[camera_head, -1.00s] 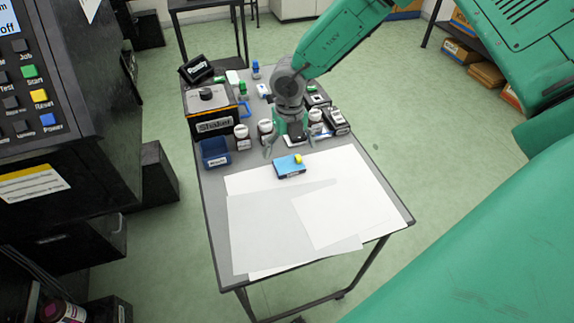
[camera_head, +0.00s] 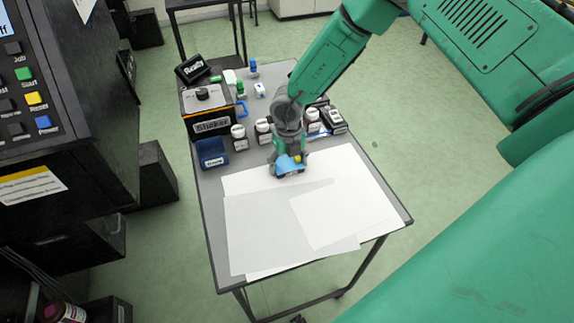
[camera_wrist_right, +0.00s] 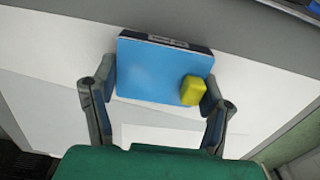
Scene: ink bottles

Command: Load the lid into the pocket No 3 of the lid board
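A small blue board (camera_head: 287,168) lies on the white sheets at the middle of the table; it is probably the lid board. A yellow piece (camera_head: 298,159), possibly the lid, sits at its right side. In the right wrist view, the blue board (camera_wrist_right: 160,72) has a dark labelled far edge, and the yellow piece (camera_wrist_right: 193,90) is at its lower right. No pocket numbers are readable. My right gripper (camera_head: 288,160) is at the board. In the wrist view its spread fingers (camera_wrist_right: 156,95) flank the board; contact is unclear. My left gripper is not in view.
A blue bin (camera_head: 212,153), a shaker box (camera_head: 208,115) and several bottles (camera_head: 239,137) stand behind the board. White sheets (camera_head: 270,230) cover the clear front of the table. A black machine (camera_head: 70,90) stands at left.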

